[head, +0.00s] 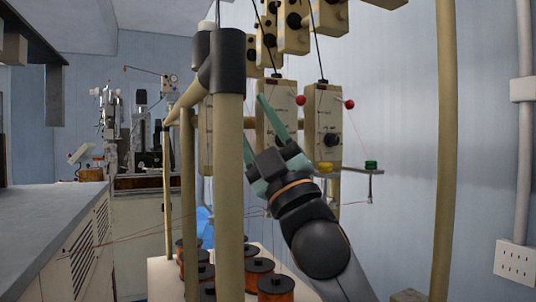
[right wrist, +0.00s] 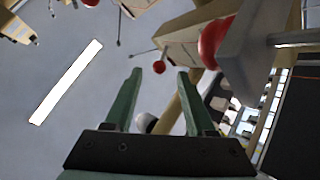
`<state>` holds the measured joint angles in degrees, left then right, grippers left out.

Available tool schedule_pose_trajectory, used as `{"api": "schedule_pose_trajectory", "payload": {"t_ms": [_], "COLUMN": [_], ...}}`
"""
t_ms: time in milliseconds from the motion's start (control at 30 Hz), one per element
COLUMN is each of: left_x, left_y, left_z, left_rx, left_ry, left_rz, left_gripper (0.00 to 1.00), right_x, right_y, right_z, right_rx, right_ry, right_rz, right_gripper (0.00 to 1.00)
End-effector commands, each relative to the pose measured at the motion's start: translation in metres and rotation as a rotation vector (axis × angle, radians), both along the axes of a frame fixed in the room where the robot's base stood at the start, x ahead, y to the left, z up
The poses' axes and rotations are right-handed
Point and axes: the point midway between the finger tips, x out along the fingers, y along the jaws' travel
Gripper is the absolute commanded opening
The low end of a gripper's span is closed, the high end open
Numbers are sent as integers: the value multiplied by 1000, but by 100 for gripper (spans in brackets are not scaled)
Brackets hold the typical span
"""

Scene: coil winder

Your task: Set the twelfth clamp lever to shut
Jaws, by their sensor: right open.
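Two beige winder units, one (head: 273,130) nearer the middle and one (head: 322,112) to its right, each have a red ball (head: 300,100) on a thin rod at the upper right; the second red ball (head: 349,104) is farther right. I cannot tell which lever is the twelfth or whether it is shut. My right gripper (head: 255,118) is open, its green fingers pointing up in front of the left unit. In the right wrist view the open fingers (right wrist: 159,73) hold nothing; a small red ball (right wrist: 158,67) shows between their tips and a large one (right wrist: 212,42) lies right of them.
A thick beige frame post (head: 229,200) stands just left of my right gripper. Several copper spools (head: 276,287) stand below. Another post (head: 445,150) stands right, with open space before it.

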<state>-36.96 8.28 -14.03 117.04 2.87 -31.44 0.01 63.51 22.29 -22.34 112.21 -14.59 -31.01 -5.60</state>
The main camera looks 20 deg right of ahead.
Motion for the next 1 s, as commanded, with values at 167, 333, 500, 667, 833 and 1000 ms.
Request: {"api": "schedule_pose_trajectory", "payload": {"t_ms": [167, 333, 500, 667, 833, 1000], "left_x": [-1, -1, -1, -2, -2, -3], "left_y": [2, 3, 3, 4, 4, 4], "left_z": [-8, -9, -8, -8, -9, -10], "left_rx": [3, 4, 4, 6, 5, 6], "left_ry": [0, -2, -5, -3, -1, 1], "left_rz": [0, 1, 2, 3, 3, 3], "left_gripper": [50, 50, 50, 50, 50, 50], "right_x": [-23, -40, -46, -47, -47, -47], "right_y": [-7, -12, -14, -14, -14, -14], "right_z": [-32, -49, -56, -57, -56, -56], "right_rx": [-1, -1, 1, 0, 0, 0], "right_ry": [2, 0, 0, 0, 0, -1], "right_rz": [0, 1, 1, 0, 0, 1], "right_gripper": [55, 55, 55, 55, 55, 55]}}
